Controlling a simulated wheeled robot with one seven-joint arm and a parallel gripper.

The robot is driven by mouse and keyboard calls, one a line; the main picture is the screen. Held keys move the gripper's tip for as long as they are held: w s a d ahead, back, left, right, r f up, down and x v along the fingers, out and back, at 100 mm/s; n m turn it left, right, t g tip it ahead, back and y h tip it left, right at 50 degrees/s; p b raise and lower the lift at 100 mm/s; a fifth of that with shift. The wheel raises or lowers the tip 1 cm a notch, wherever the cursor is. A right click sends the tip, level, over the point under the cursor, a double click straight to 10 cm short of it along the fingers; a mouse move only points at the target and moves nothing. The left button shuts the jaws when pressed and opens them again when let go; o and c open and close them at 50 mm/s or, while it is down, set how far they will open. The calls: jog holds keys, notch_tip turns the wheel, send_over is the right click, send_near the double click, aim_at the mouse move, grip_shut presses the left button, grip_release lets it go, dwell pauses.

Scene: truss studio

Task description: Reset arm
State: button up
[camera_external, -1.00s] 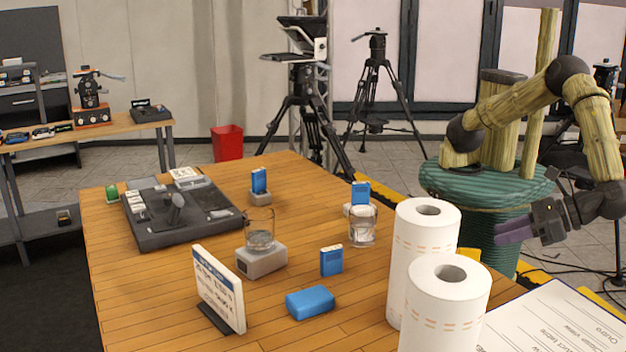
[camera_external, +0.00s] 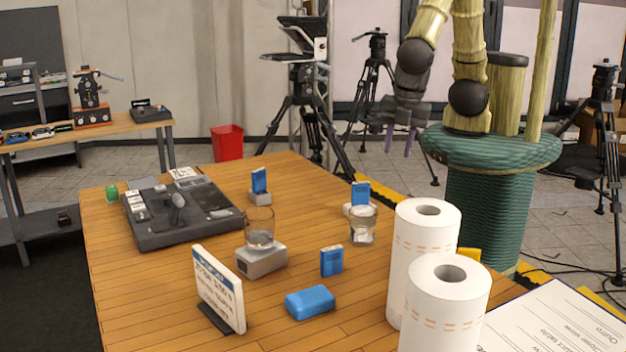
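My gripper (camera_external: 399,150) hangs at the end of my arm, with its purple fingers pointing down. It is above and beyond the far right edge of the wooden table (camera_external: 290,205), apart from everything on it. The two fingers show as separate strips with a gap between them, and nothing shows between them. My arm is folded, with its elbow out of the picture at the top.
Two paper rolls (camera_external: 447,310) stand at the table's front right. A glass (camera_external: 362,225), a second glass (camera_external: 259,229) on a grey block, several blue boxes (camera_external: 332,260), a sign (camera_external: 219,288) and a dark console (camera_external: 178,214) are on the table. Tripods (camera_external: 375,95) stand behind.

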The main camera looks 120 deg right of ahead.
jog(key=s+d+r+m+t+y+p, duration=0.1)
jog(key=s+d+r+m+t+p, duration=0.1)
jog(key=s+d+r+m, duration=0.3)
jog(key=d+r+m+p, duration=0.1)
jog(key=d+m, duration=0.2)
jog(key=shift+d+y+p, duration=0.3)
jog(key=shift+y+p, duration=0.1)
jog(key=shift+r, duration=0.1)
dwell(0.4)
